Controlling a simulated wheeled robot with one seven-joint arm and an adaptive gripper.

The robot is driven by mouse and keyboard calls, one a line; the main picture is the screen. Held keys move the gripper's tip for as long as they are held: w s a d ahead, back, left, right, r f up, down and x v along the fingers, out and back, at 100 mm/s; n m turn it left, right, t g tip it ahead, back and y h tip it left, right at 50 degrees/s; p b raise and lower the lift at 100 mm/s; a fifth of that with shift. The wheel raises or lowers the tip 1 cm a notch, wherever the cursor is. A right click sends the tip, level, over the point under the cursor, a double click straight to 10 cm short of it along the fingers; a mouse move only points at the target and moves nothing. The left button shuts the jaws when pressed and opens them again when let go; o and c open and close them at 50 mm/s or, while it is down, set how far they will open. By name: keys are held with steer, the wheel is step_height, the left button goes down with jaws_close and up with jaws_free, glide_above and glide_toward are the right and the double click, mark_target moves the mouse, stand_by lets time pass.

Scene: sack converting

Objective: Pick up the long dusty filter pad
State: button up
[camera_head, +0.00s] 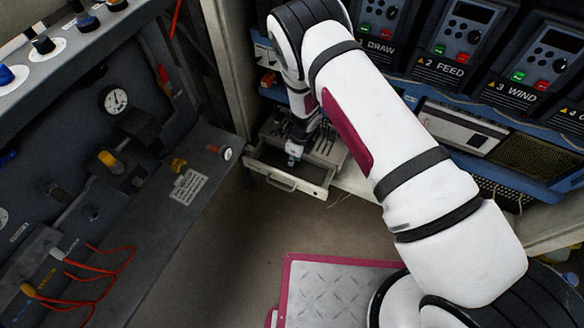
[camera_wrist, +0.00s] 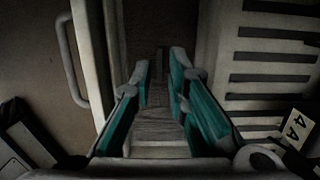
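My gripper (camera_head: 294,150) points down into an open drawer (camera_head: 318,190) under the machine panels. In the wrist view my gripper (camera_wrist: 160,72) has its two teal-padded fingers apart, with a gap between them. A long, dull grey-brown ribbed strip (camera_wrist: 158,125) lies in the drawer between and below the fingers; it looks like the dusty filter pad, but the picture is dark. I cannot tell whether the fingers touch it. In the head view the arm and gripper hide part of the drawer, and I cannot make out the pad there.
The drawer handle (camera_wrist: 66,62) is at the left in the wrist view. A slotted light panel (camera_wrist: 270,60) lies close on the right, with a tag (camera_wrist: 296,128) reading "4A". A grey cabinet with a gauge (camera_head: 114,99) stands left. The floor (camera_head: 225,235) before the drawer is clear.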

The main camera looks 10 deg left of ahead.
step_height(320, 180, down, 2)
steer(key=shift+a+f+b, duration=0.1)
steer(key=shift+a+b, duration=0.05)
steer(key=shift+b, duration=0.15)
jaws_close()
